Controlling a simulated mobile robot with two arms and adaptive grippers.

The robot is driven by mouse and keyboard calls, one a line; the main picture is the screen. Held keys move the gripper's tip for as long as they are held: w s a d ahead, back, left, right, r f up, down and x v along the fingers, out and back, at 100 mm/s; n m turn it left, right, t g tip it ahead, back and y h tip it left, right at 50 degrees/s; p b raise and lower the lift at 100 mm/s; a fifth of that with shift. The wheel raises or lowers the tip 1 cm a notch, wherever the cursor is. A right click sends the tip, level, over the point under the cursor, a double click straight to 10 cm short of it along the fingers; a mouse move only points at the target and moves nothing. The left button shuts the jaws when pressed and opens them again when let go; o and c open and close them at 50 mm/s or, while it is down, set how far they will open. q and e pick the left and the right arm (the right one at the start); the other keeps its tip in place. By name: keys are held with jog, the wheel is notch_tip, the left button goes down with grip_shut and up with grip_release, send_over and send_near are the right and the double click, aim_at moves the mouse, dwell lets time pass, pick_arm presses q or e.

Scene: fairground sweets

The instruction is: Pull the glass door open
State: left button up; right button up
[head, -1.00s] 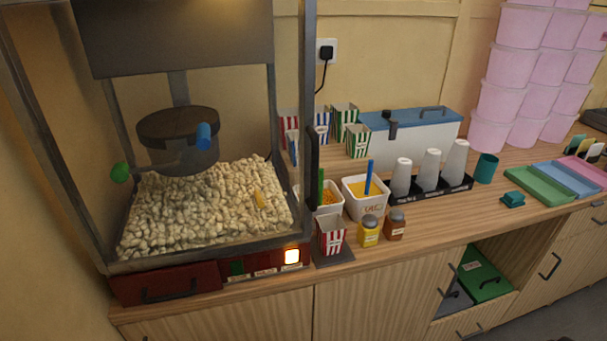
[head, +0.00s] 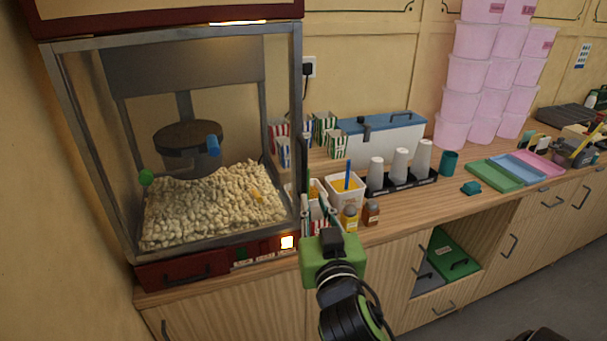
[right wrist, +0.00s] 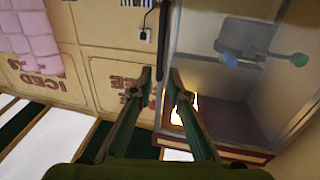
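The glass door (head: 230,110) is the front pane of the popcorn machine and looks closed in its metal frame. Its dark upright handle (head: 303,165) is on the right edge. In the right wrist view the handle (right wrist: 163,35) is a dark bar ahead of my fingertips, towards the top. My left gripper is not in view.
Popcorn cartons (head: 338,145), a white tub (head: 345,190) and shakers (head: 371,212) stand on the counter (head: 410,205) right of the machine, close to my right gripper. A cup holder (head: 400,183) is farther right. The floor before the cupboards is partly visible.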

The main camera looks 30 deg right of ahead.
aim_at(305, 173)
jog(key=b+x, duration=0.8)
jog(key=x, duration=0.4)
jog(key=shift+f, duration=0.15)
jog(key=shift+w+d+b, duration=0.25)
jog(key=shift+w+b, duration=0.05)
jog(key=shift+w, duration=0.25)
grip_shut()
